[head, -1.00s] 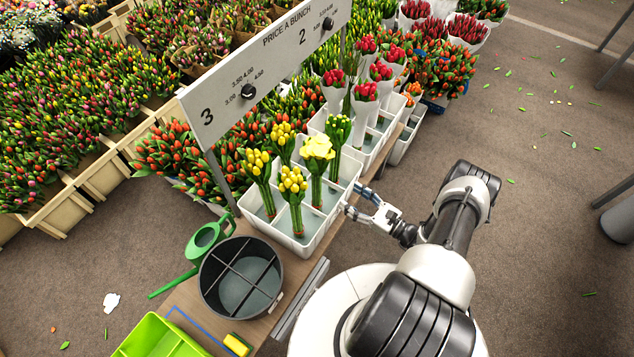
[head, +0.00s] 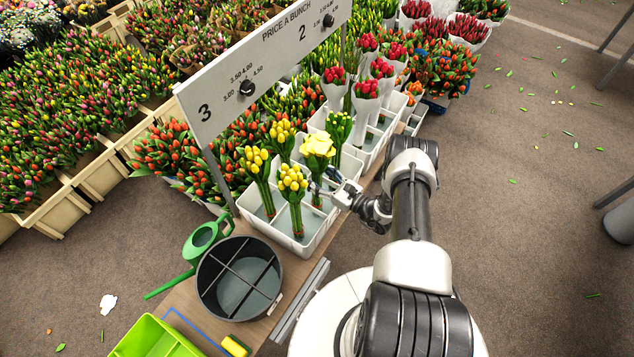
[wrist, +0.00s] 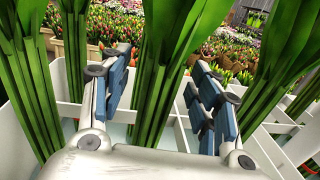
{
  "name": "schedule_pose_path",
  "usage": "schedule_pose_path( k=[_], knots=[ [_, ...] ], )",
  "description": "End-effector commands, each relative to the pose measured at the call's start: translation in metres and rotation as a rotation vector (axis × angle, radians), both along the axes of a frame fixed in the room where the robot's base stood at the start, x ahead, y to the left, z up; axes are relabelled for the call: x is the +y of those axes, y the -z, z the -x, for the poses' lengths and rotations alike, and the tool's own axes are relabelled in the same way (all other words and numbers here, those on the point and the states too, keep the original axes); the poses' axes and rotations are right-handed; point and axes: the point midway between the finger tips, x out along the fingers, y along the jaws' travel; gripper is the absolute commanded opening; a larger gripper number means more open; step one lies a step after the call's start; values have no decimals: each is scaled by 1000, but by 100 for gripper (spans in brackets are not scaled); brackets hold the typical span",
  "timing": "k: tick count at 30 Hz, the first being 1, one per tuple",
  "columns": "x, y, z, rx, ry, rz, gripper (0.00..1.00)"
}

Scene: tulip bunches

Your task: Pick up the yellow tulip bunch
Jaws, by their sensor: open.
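A bunch with wide-open bright yellow blooms (head: 318,145) stands upright in the white divided crate (head: 262,228). My gripper (head: 324,187) is open, reaching over the crate's right wall low beside this bunch's stems. In the wrist view, green stems (wrist: 160,75) show between the two spread fingers; whether they lie fully inside the jaws I cannot tell. Other yellow-budded bunches stand at the left (head: 257,165), in front (head: 292,185) and behind (head: 282,135). A greener bunch (head: 340,128) stands at the back right. The blooms are out of the wrist view.
Neighbouring stems (wrist: 75,50) stand close on the left of my fingers, and others (wrist: 290,50) on the right. Low white dividers (wrist: 185,135) run between compartments. A price sign (head: 250,75) stands behind the crate. A dark divided bucket (head: 240,278) and green watering can (head: 200,240) are at the near left.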

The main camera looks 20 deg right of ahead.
Motion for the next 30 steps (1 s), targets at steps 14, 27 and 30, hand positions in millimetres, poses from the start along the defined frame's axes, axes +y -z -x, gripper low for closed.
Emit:
schedule_pose_path(
  k=[14,27,30],
  knots=[
    [1,0,-2,0,1,0,41],
    [1,0,-1,0,1,0,12],
    [1,0,-1,0,1,0,5]
  ],
)
